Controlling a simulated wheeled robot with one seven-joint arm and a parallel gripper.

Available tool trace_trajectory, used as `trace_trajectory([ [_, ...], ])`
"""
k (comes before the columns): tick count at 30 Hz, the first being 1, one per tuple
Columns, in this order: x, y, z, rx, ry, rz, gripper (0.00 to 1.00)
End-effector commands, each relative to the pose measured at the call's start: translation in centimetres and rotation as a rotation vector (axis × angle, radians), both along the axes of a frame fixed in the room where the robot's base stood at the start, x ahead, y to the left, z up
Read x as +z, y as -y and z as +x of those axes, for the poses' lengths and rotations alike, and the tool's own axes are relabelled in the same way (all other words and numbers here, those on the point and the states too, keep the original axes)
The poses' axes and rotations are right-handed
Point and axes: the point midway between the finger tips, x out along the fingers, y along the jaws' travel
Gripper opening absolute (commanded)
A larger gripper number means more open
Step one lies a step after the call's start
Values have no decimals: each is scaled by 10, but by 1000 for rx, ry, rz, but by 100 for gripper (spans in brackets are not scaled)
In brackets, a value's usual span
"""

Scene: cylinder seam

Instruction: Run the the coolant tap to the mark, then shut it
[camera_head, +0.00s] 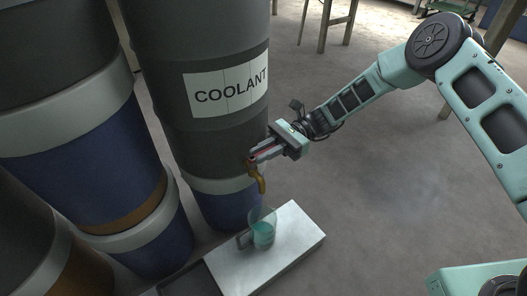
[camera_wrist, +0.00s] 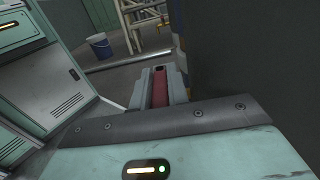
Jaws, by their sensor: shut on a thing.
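The dark grey coolant drum (camera_head: 200,135) carries a white label (camera_head: 226,91) reading COOLANT. Its brass tap (camera_head: 259,181) sticks out low on the side, with the spout pointing down. My gripper (camera_head: 257,157) is at the top of the tap, its fingers shut on the red tap handle (camera_wrist: 159,88), which shows between them in the wrist view. A clear cup (camera_head: 262,217) with a side handle stands below the spout and holds teal liquid in its lower part. I cannot make out a mark on the cup or a stream from the spout.
The cup stands on a pale metal bench (camera_head: 301,232) with a dark tray part at its left end. Large blue and grey drums (camera_head: 80,150) stand close on the left. The floor to the right is open. A blue bucket (camera_wrist: 100,46) shows in the wrist view.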

Motion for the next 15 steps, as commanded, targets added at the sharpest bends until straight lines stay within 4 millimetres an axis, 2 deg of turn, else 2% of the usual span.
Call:
trace_trajectory([
  [1, 0, 0, 0, 0, 2, -1, 0],
  [2, 0, 0, 0, 0, 2, -1, 25],
  [3, 0, 0, 0, 0, 2, -1, 36],
  [4, 0, 0, 0, 0, 2, -1, 38],
  [15, 1, 5, 4, -2, 1, -2, 38],
])
